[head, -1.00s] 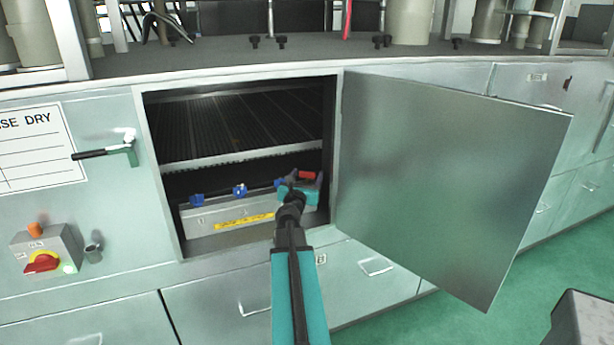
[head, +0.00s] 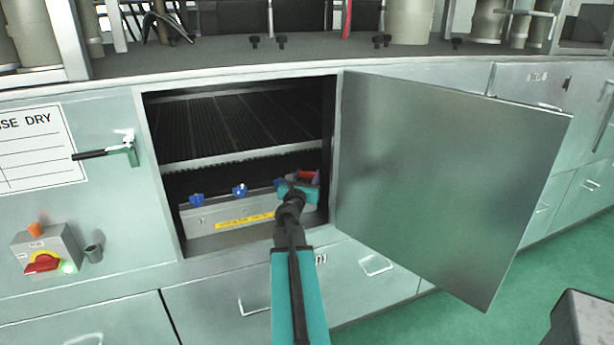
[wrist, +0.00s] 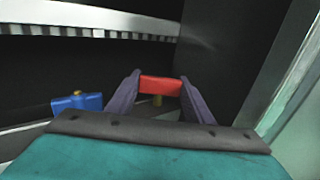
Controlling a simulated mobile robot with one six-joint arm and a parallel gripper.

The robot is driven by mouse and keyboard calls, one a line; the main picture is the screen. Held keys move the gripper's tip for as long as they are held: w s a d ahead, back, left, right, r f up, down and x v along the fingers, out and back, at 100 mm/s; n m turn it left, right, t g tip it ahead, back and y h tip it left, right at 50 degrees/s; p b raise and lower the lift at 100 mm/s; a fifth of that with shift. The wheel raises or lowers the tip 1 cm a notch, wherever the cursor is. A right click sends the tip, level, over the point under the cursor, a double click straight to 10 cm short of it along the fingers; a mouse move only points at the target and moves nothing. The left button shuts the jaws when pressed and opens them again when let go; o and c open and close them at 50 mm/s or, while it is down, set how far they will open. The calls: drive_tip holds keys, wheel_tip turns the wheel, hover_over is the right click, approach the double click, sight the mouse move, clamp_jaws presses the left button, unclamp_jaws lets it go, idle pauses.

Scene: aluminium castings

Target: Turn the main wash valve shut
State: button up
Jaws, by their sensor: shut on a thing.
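The red valve handle (wrist: 161,88) sits on a brass-coloured stem between the two dark fingers of my gripper (wrist: 160,92) in the wrist view. The fingers are shut on it. In the head view the red handle (head: 308,175) shows small at the right end of a row of valves, inside the open cabinet; my gripper (head: 304,182) partly hides it. The valve body below the handle is mostly hidden.
A ribbed shelf (head: 240,125) lies above. The open cabinet door (head: 445,190) stands to the right, close to my arm.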

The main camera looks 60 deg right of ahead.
drive_tip(key=shift+w+m+g+h+p, duration=0.1)
drive_tip(key=shift+m+g+h+p, duration=0.2)
drive_tip(key=shift+m+g+p, duration=0.45)
drive_tip(key=shift+b, duration=0.3)
drive_tip(key=o, duration=1.1)
drive_tip(key=shift+c, duration=0.2)
drive_tip(key=v, duration=0.8)
drive_tip(key=shift+a, duration=0.35)
drive_tip(key=p, duration=0.3)
drive_tip(key=shift+a+r+g, duration=0.1)
drive_tip(key=shift+a+g, duration=0.15)
drive_tip(key=shift+a, duration=0.05)
